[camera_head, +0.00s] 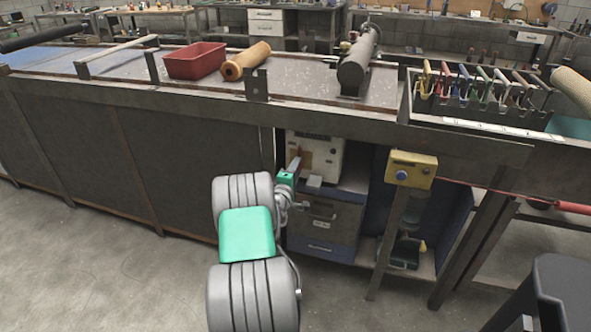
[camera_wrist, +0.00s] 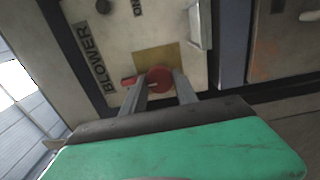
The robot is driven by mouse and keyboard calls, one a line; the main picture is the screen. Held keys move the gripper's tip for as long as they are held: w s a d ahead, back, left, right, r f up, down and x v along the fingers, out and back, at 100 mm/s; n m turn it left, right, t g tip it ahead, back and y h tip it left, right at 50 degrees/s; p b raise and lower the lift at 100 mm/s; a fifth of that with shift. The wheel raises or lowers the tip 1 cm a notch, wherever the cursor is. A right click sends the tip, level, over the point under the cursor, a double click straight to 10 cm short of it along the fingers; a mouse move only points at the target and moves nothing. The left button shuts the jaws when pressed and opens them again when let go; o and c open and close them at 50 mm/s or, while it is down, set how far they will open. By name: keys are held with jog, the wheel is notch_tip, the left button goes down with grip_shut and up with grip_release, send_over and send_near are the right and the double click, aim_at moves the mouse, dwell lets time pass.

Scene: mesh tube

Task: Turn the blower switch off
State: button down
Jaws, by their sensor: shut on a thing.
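The blower switch is a round red knob (camera_wrist: 159,78) on a tan plate (camera_wrist: 150,58), set in a cream panel (camera_wrist: 115,25) lettered "BLOWER". A small red piece (camera_wrist: 128,81) shows left of the knob, by the left finger. My gripper (camera_wrist: 160,87) has its two fingers on either side of the knob and is shut on it. In the head view, the cream blower box (camera_head: 325,152) stands under the bench, with my gripper (camera_head: 295,164) at its left front. There the arm hides part of the box and the knob is not clear.
The bench top (camera_head: 210,85) overhangs the box. A dark drawer cabinet (camera_head: 325,222) stands below it. A yellow box with a blue button (camera_head: 410,170) is on a post to the right. A red tray (camera_head: 195,60) sits on the bench. The floor at left is clear.

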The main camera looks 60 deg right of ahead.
jog(key=shift+d+r, duration=0.1)
jog(key=shift+r, duration=0.1)
jog(key=c, duration=1.1)
grip_release()
jog(key=shift+s+f, duration=0.1)
jog(key=shift+s, duration=0.05)
jog(key=shift+o, duration=0.8)
jog(key=a, duration=0.8)
jog(key=shift+s, duration=0.45)
jog(key=shift+d, duration=0.1)
